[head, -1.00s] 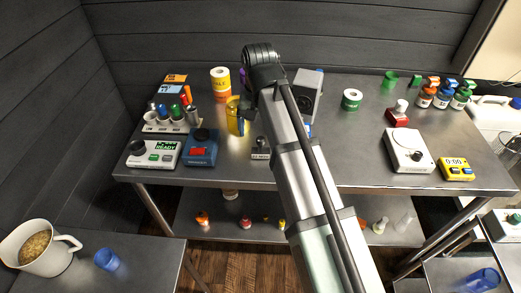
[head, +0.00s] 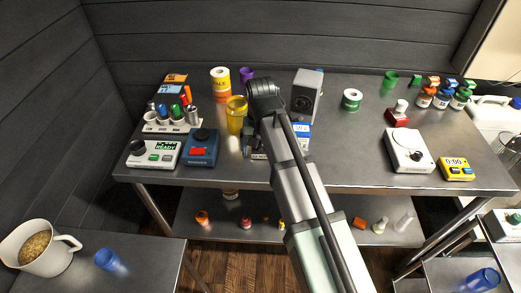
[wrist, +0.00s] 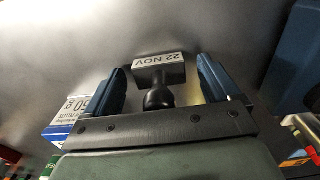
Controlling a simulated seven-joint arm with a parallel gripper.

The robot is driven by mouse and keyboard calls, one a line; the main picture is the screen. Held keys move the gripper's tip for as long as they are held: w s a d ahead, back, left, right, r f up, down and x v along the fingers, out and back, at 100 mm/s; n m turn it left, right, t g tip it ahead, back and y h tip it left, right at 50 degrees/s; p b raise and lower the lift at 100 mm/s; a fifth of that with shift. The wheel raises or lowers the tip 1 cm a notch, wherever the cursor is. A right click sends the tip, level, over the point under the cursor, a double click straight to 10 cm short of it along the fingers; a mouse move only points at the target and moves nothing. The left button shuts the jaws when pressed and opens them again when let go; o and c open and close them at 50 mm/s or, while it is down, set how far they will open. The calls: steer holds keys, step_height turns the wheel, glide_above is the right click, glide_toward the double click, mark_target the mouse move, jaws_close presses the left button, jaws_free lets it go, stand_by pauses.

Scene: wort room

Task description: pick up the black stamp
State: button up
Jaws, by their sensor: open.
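The black stamp (wrist: 158,75) stands in the middle of the wrist view, with a dark round handle and a white label reading 22 NOV. My gripper (wrist: 161,66) is open, with one blue finger on each side of the stamp. Gaps show between the fingers and the stamp, so it is not held. In the head view the stamp's pale label (head: 257,156) shows low beside my arm, near the table's front edge. My arm hides most of the stamp and the gripper there.
A blue device with a red panel (head: 200,150) stands left of the stamp. A yellow cup (head: 236,115) is behind it. A blue-and-white box (head: 302,131) and a grey speaker-like box (head: 306,97) stand to the right.

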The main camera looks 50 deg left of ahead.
steer(key=shift+f, duration=0.1)
steer(key=shift+c, duration=0.3)
steer(key=c, duration=1.1)
